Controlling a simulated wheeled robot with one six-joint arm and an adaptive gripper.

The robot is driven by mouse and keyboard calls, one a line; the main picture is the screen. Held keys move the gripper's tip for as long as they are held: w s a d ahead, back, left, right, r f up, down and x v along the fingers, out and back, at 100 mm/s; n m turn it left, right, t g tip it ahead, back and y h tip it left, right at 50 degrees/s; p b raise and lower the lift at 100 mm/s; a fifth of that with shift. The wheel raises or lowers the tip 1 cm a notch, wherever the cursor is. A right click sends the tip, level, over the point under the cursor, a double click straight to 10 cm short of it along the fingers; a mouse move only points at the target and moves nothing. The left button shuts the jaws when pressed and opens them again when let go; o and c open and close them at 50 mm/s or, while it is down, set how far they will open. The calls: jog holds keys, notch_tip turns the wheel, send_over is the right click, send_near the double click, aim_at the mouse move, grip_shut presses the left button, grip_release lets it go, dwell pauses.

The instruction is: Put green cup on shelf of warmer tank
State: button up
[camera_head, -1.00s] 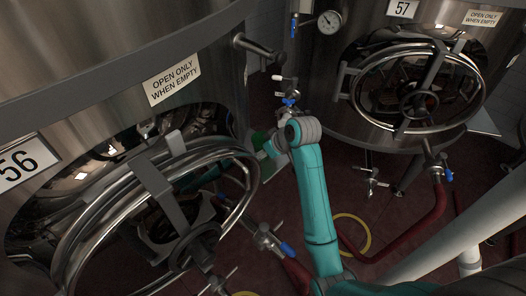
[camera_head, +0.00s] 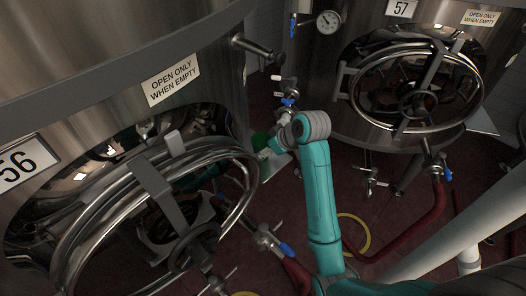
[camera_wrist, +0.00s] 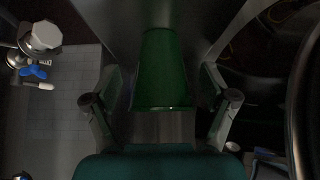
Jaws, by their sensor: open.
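The green cup (camera_wrist: 162,68) is in the middle of the wrist view, between the two fingers of my gripper (camera_wrist: 162,88). The fingers are spread, with a gap on each side of the cup. A grey metal strip (camera_wrist: 165,127) lies just below the cup in that view; I cannot tell whether the cup rests on it. In the head view a bit of green, likely the cup (camera_head: 260,140), shows beside tank 56 (camera_head: 200,50), left of my wrist. My arm hides most of the gripper there. Tank 57 (camera_head: 375,25) stands at the right with a round gauge (camera_head: 328,22).
Tank 56's round hatch (camera_head: 165,215) bulges out at the left; tank 57's hatch (camera_head: 417,90) is at the right. Valves with blue handles (camera_head: 268,240) and a red hose (camera_head: 420,222) lie low. A white pipe (camera_head: 460,225) crosses at lower right.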

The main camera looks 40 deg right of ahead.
jog(key=v, duration=0.8)
jog(key=shift+s+r, duration=0.1)
jog(key=shift+s, duration=0.05)
